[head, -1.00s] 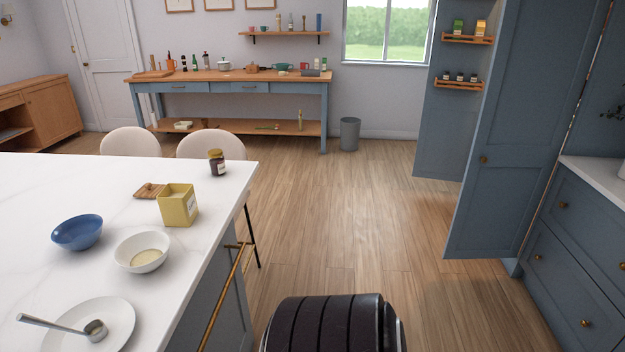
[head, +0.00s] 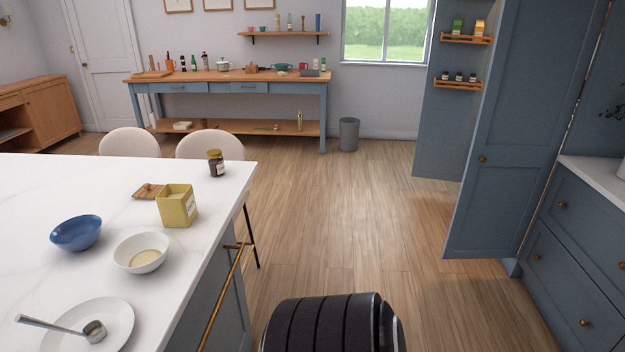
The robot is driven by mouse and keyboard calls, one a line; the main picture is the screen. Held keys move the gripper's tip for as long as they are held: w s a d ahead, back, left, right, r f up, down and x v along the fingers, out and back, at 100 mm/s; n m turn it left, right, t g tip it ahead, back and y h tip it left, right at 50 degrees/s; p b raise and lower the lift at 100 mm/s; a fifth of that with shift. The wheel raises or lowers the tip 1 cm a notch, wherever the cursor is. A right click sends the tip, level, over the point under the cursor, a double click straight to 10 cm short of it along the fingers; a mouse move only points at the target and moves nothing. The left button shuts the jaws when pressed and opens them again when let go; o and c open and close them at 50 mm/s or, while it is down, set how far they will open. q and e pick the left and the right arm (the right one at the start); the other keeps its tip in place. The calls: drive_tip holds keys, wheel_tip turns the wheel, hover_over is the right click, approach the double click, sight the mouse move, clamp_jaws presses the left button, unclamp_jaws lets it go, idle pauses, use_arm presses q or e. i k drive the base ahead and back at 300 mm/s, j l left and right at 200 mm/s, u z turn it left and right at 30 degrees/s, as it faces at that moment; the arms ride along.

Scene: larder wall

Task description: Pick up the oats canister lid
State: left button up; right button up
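An open yellow square canister (head: 177,206) with a pale label stands on the white island counter. A small flat wooden piece (head: 148,191), which looks like its lid, lies on the counter just behind and left of it. Neither of my grippers is in view, so I cannot see whether they are open or shut.
A white bowl with pale contents (head: 141,252), a blue bowl (head: 76,233), a plate (head: 92,325) with a ladle-like scoop and a dark jar (head: 216,163) share the island counter (head: 50,185). Two chairs stand behind it. Open floor (head: 340,220) lies right, before tall blue doors.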

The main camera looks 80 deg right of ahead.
sight(147, 190)
drive_tip(key=z, duration=1.75)
